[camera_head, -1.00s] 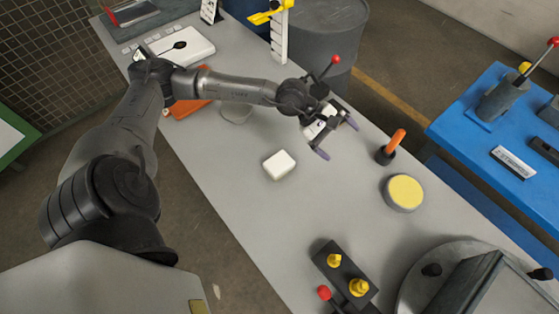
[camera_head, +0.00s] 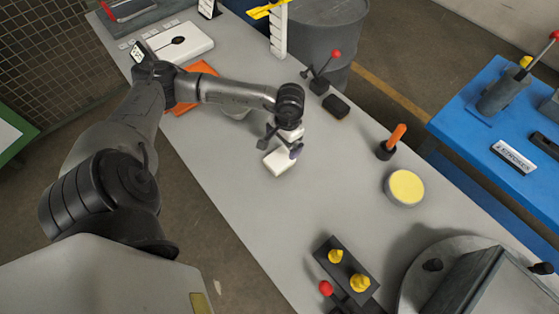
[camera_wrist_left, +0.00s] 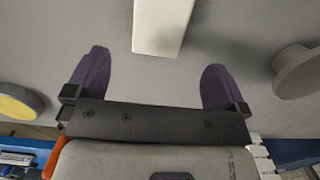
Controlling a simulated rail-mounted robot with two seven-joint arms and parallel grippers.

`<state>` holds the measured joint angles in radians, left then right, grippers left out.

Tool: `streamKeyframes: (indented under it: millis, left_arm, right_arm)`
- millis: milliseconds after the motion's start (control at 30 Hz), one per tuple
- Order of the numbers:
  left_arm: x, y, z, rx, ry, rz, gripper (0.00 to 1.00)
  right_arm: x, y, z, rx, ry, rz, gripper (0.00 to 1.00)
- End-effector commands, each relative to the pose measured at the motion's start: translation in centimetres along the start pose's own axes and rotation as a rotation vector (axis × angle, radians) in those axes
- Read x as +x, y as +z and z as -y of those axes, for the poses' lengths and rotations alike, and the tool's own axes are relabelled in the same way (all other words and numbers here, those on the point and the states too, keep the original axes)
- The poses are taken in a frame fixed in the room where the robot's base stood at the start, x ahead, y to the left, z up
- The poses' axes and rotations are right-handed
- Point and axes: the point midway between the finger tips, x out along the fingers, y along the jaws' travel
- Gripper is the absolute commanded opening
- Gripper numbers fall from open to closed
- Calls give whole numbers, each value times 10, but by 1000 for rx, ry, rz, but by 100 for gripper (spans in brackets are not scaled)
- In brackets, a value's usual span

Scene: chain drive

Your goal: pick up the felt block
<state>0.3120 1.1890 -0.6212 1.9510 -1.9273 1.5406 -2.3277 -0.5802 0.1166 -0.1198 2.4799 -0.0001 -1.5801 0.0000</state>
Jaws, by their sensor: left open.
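The felt block, a small white block (camera_head: 279,164), lies on the grey bench in the head view. In the left wrist view the white block (camera_wrist_left: 161,24) shows at the top middle, partly cut off by the frame edge. My left gripper (camera_head: 282,146) is over the block's far side in the head view and hides part of it. In the left wrist view my gripper's purple fingers (camera_wrist_left: 155,65) are spread wide and empty. The block lies beyond the fingertips, between their lines. My right gripper is not in view.
A dark block (camera_head: 336,106) and a red-knobbed lever (camera_head: 322,75) stand behind the gripper. An orange-handled tool (camera_head: 391,143) and a yellow-topped round tin (camera_head: 404,187) are to the right. A black fixture with yellow knobs (camera_head: 345,270) is nearer. The bench between is clear.

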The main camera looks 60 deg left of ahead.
Motion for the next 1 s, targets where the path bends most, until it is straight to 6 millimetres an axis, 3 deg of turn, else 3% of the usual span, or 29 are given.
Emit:
streamKeyframes:
  millis: [200,633,1000]
  left_arm:
    - [32,0,0,-2,1,1,100]
    - [54,2,-1,-2,2,1,100]
    - [95,4,-1,-2,2,0,100]
  right_arm:
    - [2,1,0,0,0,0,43]
    - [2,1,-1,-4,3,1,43]
    - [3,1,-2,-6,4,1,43]
